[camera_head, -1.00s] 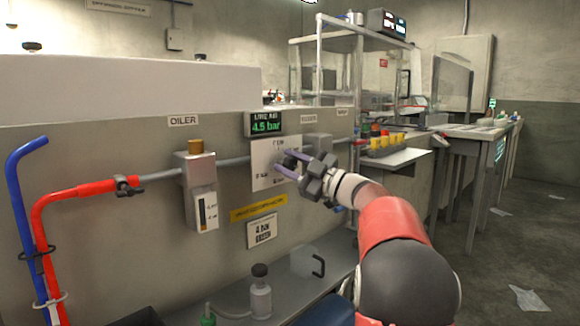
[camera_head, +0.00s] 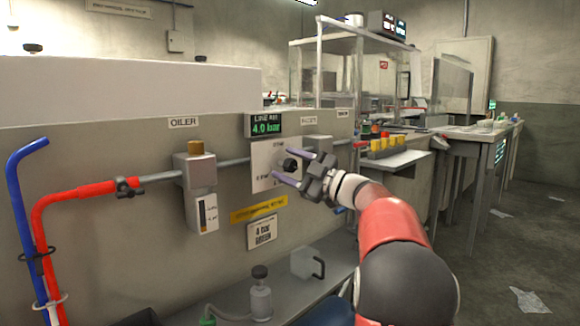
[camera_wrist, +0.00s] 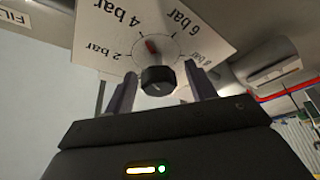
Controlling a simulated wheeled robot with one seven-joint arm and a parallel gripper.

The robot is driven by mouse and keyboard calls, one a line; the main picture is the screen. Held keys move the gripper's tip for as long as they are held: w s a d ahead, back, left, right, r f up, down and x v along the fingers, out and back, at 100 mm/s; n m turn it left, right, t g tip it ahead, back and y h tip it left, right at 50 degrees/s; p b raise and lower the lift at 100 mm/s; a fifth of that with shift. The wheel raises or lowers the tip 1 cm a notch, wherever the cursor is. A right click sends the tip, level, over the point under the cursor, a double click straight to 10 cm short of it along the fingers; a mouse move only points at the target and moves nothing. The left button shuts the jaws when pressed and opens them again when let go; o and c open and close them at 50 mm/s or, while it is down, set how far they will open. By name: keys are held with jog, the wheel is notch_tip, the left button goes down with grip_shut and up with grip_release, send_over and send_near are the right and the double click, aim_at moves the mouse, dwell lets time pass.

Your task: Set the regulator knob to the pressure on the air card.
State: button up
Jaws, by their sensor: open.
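The black regulator knob (camera_head: 290,165) sits on a white dial plate (camera_head: 262,165) on the wall panel. In the wrist view the knob (camera_wrist: 157,80) has a red pointer mark toward the 4 bar label on the plate (camera_wrist: 195,40). The green display (camera_head: 265,124) above reads 4.0 bar. The air card (camera_head: 261,233) below the yellow strip reads 4 bar. My gripper (camera_head: 290,168) is open, its two purple fingers at either side of the knob and apart from it; it also shows in the wrist view (camera_wrist: 158,95).
An oiler (camera_head: 197,185) on the grey pipe stands left of the dial. Red and blue hoses (camera_head: 85,190) run at the far left. A shelf below holds a small bottle (camera_head: 260,290) and a clear box (camera_head: 306,263). Yellow-capped items (camera_head: 385,145) stand on the right.

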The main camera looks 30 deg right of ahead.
jog(key=shift+s, duration=0.1)
jog(key=v, duration=0.7)
jog(key=shift+s+d+b, duration=0.2)
jog(key=shift+s+b, duration=0.05)
jog(key=shift+b, duration=0.05)
jog(key=shift+f, duration=0.1)
